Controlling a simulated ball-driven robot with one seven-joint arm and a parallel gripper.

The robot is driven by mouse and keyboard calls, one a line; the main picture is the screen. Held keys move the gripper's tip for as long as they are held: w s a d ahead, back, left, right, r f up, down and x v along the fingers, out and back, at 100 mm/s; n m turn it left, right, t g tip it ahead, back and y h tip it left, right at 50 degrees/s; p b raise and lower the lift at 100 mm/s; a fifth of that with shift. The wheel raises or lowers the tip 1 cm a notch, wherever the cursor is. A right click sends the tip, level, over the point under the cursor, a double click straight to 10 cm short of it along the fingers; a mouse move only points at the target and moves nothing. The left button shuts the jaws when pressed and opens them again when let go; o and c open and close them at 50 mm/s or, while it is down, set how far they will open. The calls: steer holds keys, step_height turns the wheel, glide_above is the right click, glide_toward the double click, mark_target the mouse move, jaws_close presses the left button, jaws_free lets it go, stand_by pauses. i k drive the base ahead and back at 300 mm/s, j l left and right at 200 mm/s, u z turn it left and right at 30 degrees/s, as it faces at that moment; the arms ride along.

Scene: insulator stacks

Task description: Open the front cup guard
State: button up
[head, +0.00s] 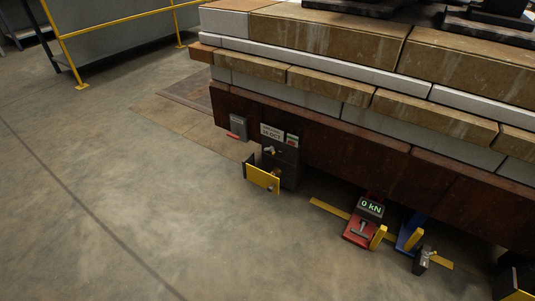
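A yellow panel with a dark plate at its left end (263,180) stands low in front of a dark box (284,163) under the stack, left of centre in the head view. It looks like a cup guard; I cannot tell for sure whether it is open. A small brownish round part shows just behind the panel's top edge. Another yellow and black piece (518,294) is cut off at the bottom right corner; I cannot tell if it is a second guard. My gripper is not in view.
A layered stack (330,30) rests on a dark brown beam (310,130). A red device with a "0 kN" display (371,207), a blue device (409,236) and a yellow floor strip (330,208) are lower right. The concrete floor (130,200) at left is clear up to a yellow railing (120,20).

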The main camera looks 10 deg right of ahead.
mark_target(271, 183)
steer(key=i+j+u, duration=0.2)
steer(key=i+u, duration=0.2)
steer(key=i, duration=0.45)
steer(key=i+l+u, duration=0.1)
steer(key=i+u, duration=0.25)
steer(key=i, duration=0.45)
